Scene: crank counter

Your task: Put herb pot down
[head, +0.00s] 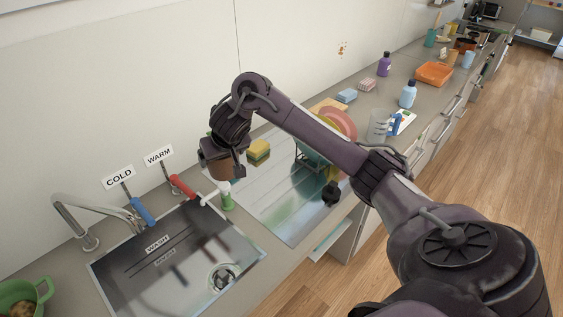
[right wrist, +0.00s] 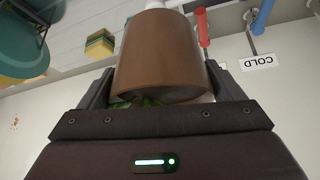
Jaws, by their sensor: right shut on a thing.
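The herb pot is a brown pot (head: 214,167) with a little green leaf (right wrist: 147,102) showing near its rim in the right wrist view. My right gripper (head: 222,158) is shut on the pot, with a finger on each side of its brown wall (right wrist: 163,55). The pot is behind the sink's right end, between the red warm handle (head: 182,186) and the sponges (head: 258,152). I cannot tell whether its base touches the counter (head: 258,228). My left gripper is out of view.
A green-and-white bottle (head: 227,198) stands close in front of the pot. The sink (head: 140,275) lies to the left, with a tap (head: 80,220) and blue cold handle (head: 143,211). A dish rack with plates (head: 337,122) and a measuring jug (head: 378,125) stand to the right.

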